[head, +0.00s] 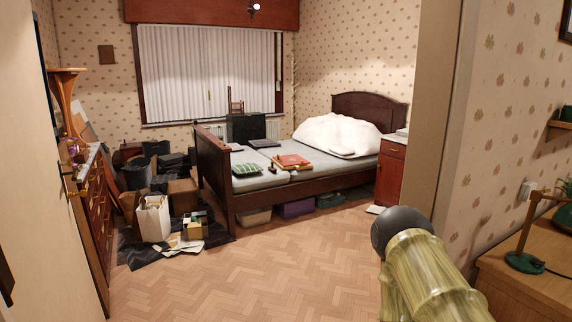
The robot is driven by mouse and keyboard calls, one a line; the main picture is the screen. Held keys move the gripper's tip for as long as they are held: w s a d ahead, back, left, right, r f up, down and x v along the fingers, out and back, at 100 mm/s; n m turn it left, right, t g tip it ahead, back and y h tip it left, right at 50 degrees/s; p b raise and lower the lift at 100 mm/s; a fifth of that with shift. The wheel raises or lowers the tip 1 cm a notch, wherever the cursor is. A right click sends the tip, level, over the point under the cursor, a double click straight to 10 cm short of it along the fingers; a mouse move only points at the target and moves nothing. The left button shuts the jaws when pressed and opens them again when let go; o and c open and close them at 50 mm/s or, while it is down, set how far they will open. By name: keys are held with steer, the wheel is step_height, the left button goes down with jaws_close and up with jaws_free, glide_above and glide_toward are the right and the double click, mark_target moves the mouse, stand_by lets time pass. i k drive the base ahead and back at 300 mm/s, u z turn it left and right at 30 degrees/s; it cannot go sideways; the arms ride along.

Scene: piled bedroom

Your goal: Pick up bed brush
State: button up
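I cannot make out a bed brush for certain in the head view. The bed (262,200) has a dark wooden frame and stands against the far right wall. On its grey mattress lie a green checked item (247,169), a red flat box or book (292,162) and a dark flat case (263,143). White bedding (338,134) is heaped at the headboard. Part of my arm shows at the lower right. My gripper is not in view.
A door edge (45,180) is close on the left, a wall corner (436,110) on the right. A wooden table (525,285) stands lower right. Boxes and bags, including a white bag (153,219), crowd the floor left of the bed. The parquet floor (255,275) ahead is clear.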

mark_target(271, 168)
steer(key=u, duration=0.55)
steer(key=k, duration=0.65)
steer(key=u, duration=0.4)
steer(key=i, duration=0.75)
steer(key=z, duration=0.8)
steer(key=i, duration=1.7)
steer(key=z, duration=0.65)
steer(key=i, duration=2.1)
steer(key=u, duration=0.2)
steer(key=i, duration=1.95)
steer(key=u, duration=0.7)
steer(key=i, duration=1.35)
steer(key=u, duration=0.4)
